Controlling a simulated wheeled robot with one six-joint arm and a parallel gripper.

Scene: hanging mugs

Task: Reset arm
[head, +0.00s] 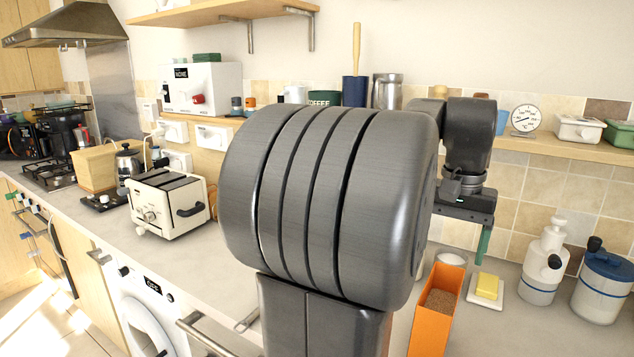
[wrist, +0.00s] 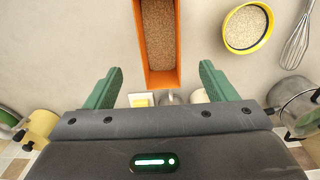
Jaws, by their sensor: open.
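My gripper (head: 484,243) hangs below my wrist on the right of the head view, over the counter near the tiled wall. In the wrist view its two green fingers stand wide apart, and my gripper (wrist: 161,68) is open with nothing held. An open orange box (wrist: 158,40) filled with brown grains lies below and ahead of the gap between the fingers. The orange box also stands on the counter in the head view (head: 428,325). My large dark arm link covers the middle of the head view and hides part of the counter and shelf.
A butter dish (head: 486,287), a white pump bottle (head: 545,262) and a blue-lidded jar (head: 604,285) stand near the gripper. A shelf (head: 560,148) with several items runs behind it. A yellow bowl (wrist: 248,27) and whisk (wrist: 298,36) lie at right in the wrist view.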

